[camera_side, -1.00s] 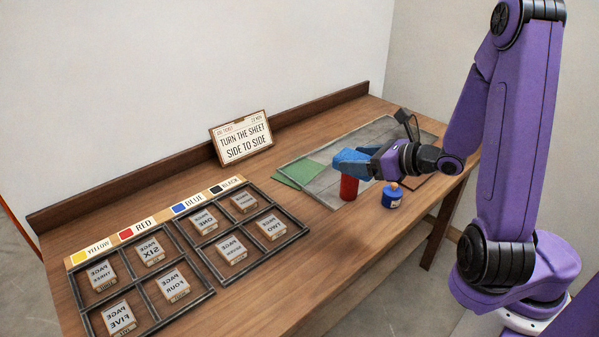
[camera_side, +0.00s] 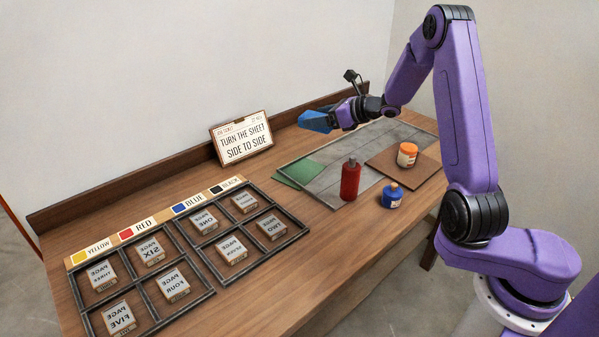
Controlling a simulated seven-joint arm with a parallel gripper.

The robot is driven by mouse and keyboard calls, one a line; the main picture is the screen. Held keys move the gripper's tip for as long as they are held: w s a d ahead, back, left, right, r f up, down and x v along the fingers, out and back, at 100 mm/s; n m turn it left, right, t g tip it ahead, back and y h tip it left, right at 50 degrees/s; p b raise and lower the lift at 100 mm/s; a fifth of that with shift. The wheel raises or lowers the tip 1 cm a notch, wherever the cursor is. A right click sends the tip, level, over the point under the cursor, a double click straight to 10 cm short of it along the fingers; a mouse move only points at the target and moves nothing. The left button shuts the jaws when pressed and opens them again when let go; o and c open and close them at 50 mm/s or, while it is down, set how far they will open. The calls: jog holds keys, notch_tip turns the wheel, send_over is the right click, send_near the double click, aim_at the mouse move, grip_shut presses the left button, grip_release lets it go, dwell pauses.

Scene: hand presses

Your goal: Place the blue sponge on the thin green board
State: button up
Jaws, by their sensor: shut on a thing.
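My gripper (camera_side: 330,119) is above the back part of the table, in front of the back ledge. It is shut on the blue sponge (camera_side: 312,121), held up clear of the table; sponge and fingertips are hard to tell apart at this size. The thin green board (camera_side: 298,174) lies flat at the left end of the grey framed panel (camera_side: 335,180), below and a little left of my gripper. Nothing is seen lying on the green board.
A red bottle (camera_side: 350,180) and a blue jar (camera_side: 392,195) stand near the front. An orange-topped jar (camera_side: 407,155) stands on a brown board (camera_side: 425,168). A sign (camera_side: 241,138) stands behind. Divided trays (camera_side: 180,258) with page blocks fill the left.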

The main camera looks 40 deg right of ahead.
send_over(301, 172)
jog(key=shift+n+y, duration=0.3)
notch_tip(301, 172, down, 21)
jog(key=shift+d+r, duration=0.1)
jog(key=shift+r, duration=0.05)
dwell(0.6)
jog(key=o, duration=1)
